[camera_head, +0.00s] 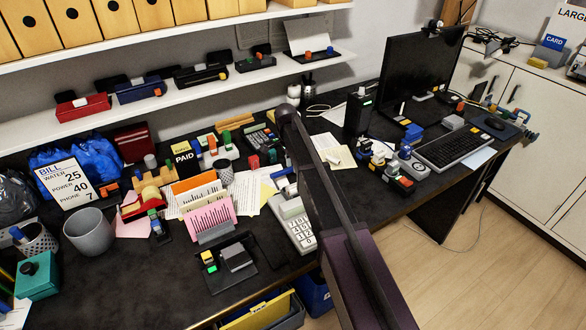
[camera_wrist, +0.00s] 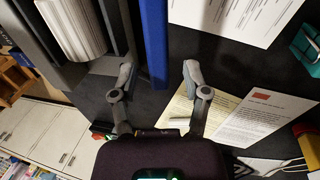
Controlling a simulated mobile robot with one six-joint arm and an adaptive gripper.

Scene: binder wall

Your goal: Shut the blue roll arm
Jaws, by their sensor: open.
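In the wrist view a long blue bar (camera_wrist: 154,42), which looks like the blue roll arm, runs down from the top edge beside a white roll (camera_wrist: 75,28) in a dark grey frame. My gripper (camera_wrist: 157,76) is open. Its two fingers are spread to either side of the bar's lower end, with the left finger closer to it. I cannot tell whether either finger touches the bar. In the head view my arm crosses the desk and my fingers cannot be made out; small blue parts (camera_head: 281,173) show beside the arm.
A white keypad machine (camera_head: 294,222), paper sheets and a pink card rack (camera_head: 210,217) crowd the desk near my arm. A monitor (camera_head: 422,70) and keyboard (camera_head: 455,146) stand at the right. Shelves with binders hang above; open floor lies at the lower right.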

